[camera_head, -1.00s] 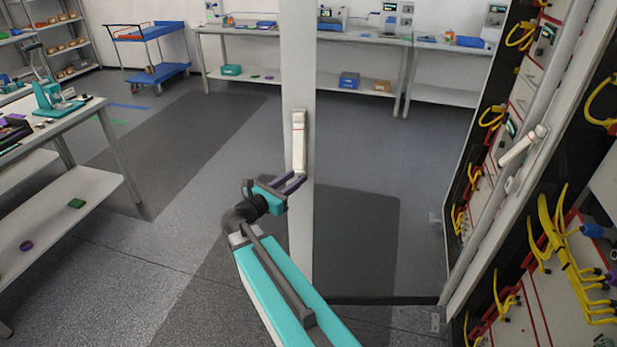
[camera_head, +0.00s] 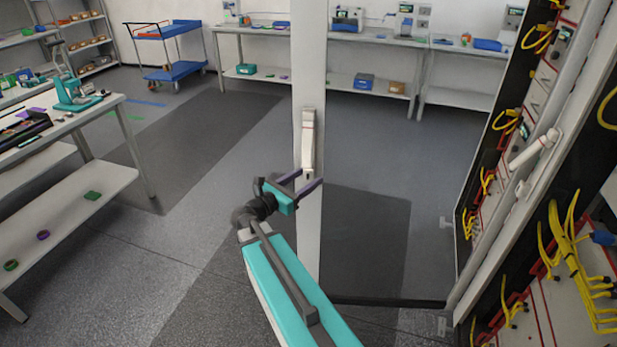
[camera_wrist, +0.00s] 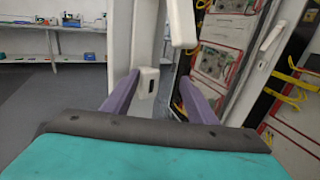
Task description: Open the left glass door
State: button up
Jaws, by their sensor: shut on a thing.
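The left glass door shows as a white upright frame (camera_head: 310,75) standing swung out from the cabinet, with its clear pane between frame and cabinet. Its white handle (camera_head: 308,140) is upright on the frame, and its lower end is between my gripper's fingers. My gripper (camera_head: 311,177) is shut on this handle, though the fingers look well spread. In the wrist view, the purple fingers (camera_wrist: 159,78) stand on either side of the handle's lower mount (camera_wrist: 147,82); the handle's lever (camera_wrist: 181,24) shows above. Exact finger contact is hard to see.
The cabinet at right has yellow cables (camera_head: 570,255) and another white handle (camera_head: 533,149) on a white frame. A workbench (camera_head: 110,180) stands at left, a blue cart (camera_head: 175,70) and a long bench (camera_head: 255,90) at the back. The floor left of the door is clear.

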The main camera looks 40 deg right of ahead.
jog(key=shift+s+d+r, duration=0.1)
jog(key=shift+s, duration=0.15)
jog(key=s+a+b, duration=0.1)
jog(key=a+b, duration=0.3)
jog(key=a, duration=1)
jog(key=shift+s, duration=0.2)
jog(key=shift+d, duration=0.25)
jog(key=w+d+p, duration=0.1)
jog(key=d+p, duration=0.1)
jog(key=d, duration=0.7)
jog(key=shift+d+p, duration=0.35)
jog(key=shift+p, duration=0.05)
jog(key=shift+a, duration=0.15)
dwell(0.5)
